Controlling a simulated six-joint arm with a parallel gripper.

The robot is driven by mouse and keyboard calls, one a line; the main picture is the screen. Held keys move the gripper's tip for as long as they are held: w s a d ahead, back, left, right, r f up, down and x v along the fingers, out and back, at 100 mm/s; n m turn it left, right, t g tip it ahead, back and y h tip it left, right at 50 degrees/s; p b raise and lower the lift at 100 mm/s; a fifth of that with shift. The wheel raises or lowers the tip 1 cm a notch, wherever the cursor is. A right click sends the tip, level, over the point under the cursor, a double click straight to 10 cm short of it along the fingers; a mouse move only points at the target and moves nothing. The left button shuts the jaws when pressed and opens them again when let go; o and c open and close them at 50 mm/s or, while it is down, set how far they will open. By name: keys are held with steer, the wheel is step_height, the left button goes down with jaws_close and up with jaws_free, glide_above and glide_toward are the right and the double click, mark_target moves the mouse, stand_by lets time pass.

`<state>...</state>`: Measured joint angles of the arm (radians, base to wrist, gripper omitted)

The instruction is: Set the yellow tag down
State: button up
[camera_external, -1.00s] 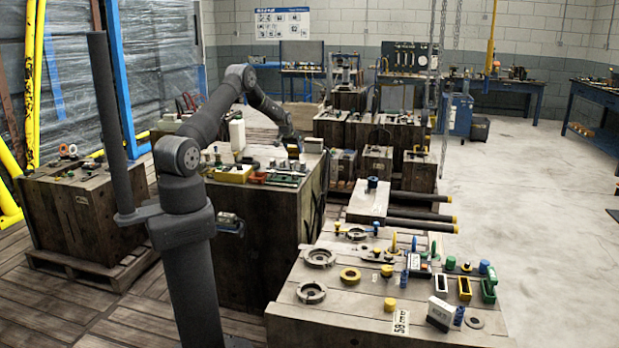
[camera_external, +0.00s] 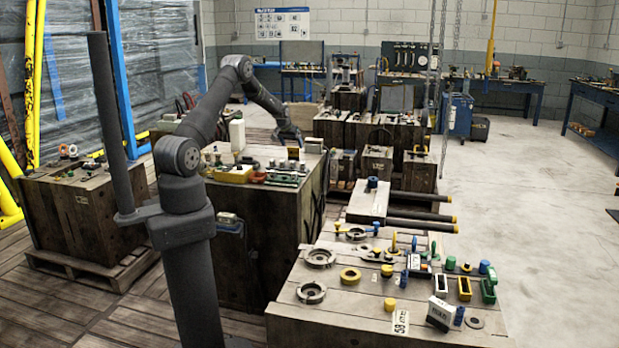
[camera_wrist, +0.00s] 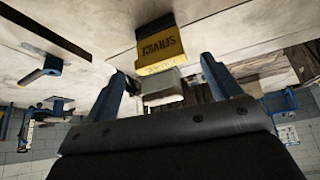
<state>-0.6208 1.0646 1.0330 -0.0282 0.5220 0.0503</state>
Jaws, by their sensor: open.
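The yellow tag (camera_wrist: 160,45), dark along one edge and lettered SERVICE, appears upside down in the wrist view. It seems to rest on the pale wooden top of the large crate. A small grey block (camera_wrist: 163,88) shows just below it in that view. My gripper (camera_wrist: 163,66) is open, with one blue finger on each side and a clear gap to the tag. In the external view the tag (camera_external: 293,153) is small near the crate's far right edge, with my gripper (camera_external: 290,139) just behind it. Whether a finger touches the tag cannot be told there.
The large crate top (camera_external: 268,205) also holds a white bottle (camera_external: 237,134), a yellow bin (camera_external: 229,174) and several small parts. A nearer bench (camera_external: 335,293) is crowded with rings, knobs and tags. More crates (camera_external: 376,163) stand behind; the floor at right is clear.

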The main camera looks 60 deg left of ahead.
mark_target(293, 149)
steer(key=v, duration=0.7)
steer(key=shift+r, duration=0.3)
steer(key=shift+s+f, duration=0.1)
steer(key=x, duration=1.2)
steer(key=shift+d, duration=0.1)
steer(key=shift+s+r, duration=0.1)
steer(key=shift+r, duration=0.85)
